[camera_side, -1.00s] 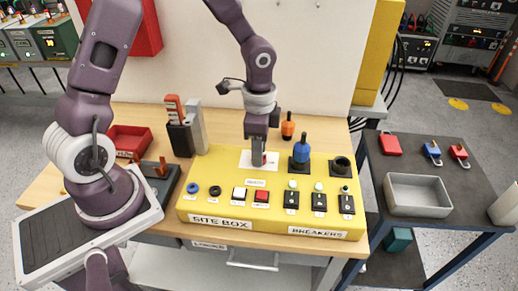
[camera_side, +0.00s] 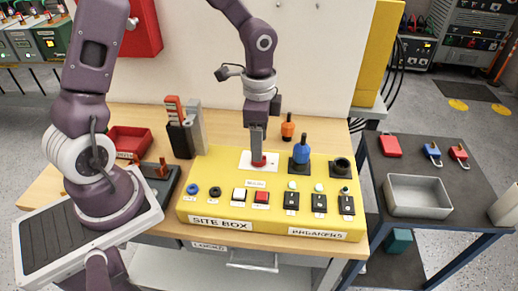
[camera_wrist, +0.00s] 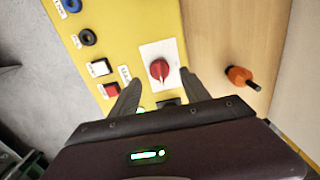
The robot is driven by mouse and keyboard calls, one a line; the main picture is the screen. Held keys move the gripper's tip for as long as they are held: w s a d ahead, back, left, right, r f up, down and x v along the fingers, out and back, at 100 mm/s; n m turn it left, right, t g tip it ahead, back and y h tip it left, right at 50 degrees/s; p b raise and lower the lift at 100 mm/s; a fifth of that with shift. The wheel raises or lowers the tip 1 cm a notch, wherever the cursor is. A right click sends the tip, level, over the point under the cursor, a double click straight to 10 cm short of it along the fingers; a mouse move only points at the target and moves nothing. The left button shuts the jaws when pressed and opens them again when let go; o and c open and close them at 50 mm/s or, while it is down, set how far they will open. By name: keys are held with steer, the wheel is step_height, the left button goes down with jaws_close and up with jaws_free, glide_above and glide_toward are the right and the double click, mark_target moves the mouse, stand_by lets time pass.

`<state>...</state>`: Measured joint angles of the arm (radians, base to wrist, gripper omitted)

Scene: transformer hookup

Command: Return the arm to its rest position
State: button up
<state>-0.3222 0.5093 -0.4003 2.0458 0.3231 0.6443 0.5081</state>
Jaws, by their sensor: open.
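My gripper (camera_side: 257,152) is above the red knob (camera_side: 259,161) on a white plate (camera_side: 246,161) at the back of the yellow site box (camera_side: 215,175). In the wrist view, my gripper (camera_wrist: 157,95) has its two fingers spread apart with nothing between them. The red knob (camera_wrist: 159,69) lies beyond the fingertips there, on its white plate. In the side view the fingers are seen edge-on, and I cannot tell the exact gap to the knob.
A blue plug (camera_side: 301,151) stands upright in a socket right of my gripper. An orange-handled item (camera_side: 288,128) is behind the box. A side table holds a grey bin (camera_side: 417,196) and padlocks (camera_side: 432,153).

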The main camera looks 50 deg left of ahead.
step_height(320, 180, up, 4)
steer(key=shift+f, duration=0.1)
steer(key=s+r+n+t, duration=0.2)
steer(key=s+r+n, duration=0.2)
steer(key=s, duration=0.5)
steer(key=s+d+r+n+t, duration=0.1)
steer(key=s+r+n+t, duration=0.2)
steer(key=s+r, duration=0.6)
steer(key=shift+s+r+n+t, duration=0.15)
steer(key=shift+r+n+t, duration=0.15)
steer(key=shift+n, duration=0.8)
steer(key=shift+d, duration=0.1)
